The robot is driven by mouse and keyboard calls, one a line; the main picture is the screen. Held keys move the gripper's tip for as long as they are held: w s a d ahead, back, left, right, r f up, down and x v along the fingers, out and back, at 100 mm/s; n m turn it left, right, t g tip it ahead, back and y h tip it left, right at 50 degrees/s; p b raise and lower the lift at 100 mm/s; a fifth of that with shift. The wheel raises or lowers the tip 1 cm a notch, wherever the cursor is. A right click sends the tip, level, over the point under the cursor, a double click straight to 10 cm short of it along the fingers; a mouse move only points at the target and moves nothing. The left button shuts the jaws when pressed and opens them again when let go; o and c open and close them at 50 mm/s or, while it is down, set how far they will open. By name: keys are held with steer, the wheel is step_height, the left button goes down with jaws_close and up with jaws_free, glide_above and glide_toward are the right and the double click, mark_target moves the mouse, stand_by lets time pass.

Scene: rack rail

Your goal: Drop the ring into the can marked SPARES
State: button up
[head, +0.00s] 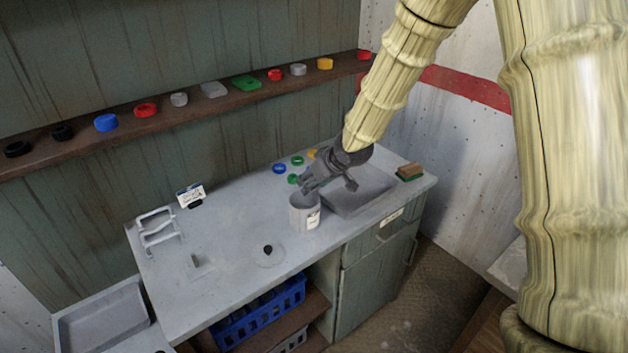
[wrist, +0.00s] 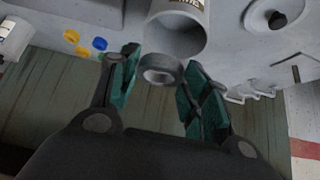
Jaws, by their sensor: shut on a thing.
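My gripper (wrist: 161,68) is shut on a dark grey ring (wrist: 160,77), which sits between the teal finger pads in the wrist view. In the head view my gripper (head: 325,184) is above the bench beside the can, and I cannot make out the ring there. A light grey can (head: 303,214) stands upright on the bench with a small label, too small to read. In the wrist view the can's open mouth (wrist: 178,36) lies just beyond the ring. The ring seems to be outside the can; the exact gap is unclear.
A grey tray (head: 372,196) lies right of the can, with a sponge-like block (head: 410,171) beyond. Several coloured rings (head: 279,169) lie behind. A black-knobbed disc (head: 268,254), wire rack (head: 160,231) and small sign (head: 191,194) stand left. A wall shelf (head: 217,99) holds several rings.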

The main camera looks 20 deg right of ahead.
steer(key=o, duration=1.1)
steer(key=v, duration=1.2)
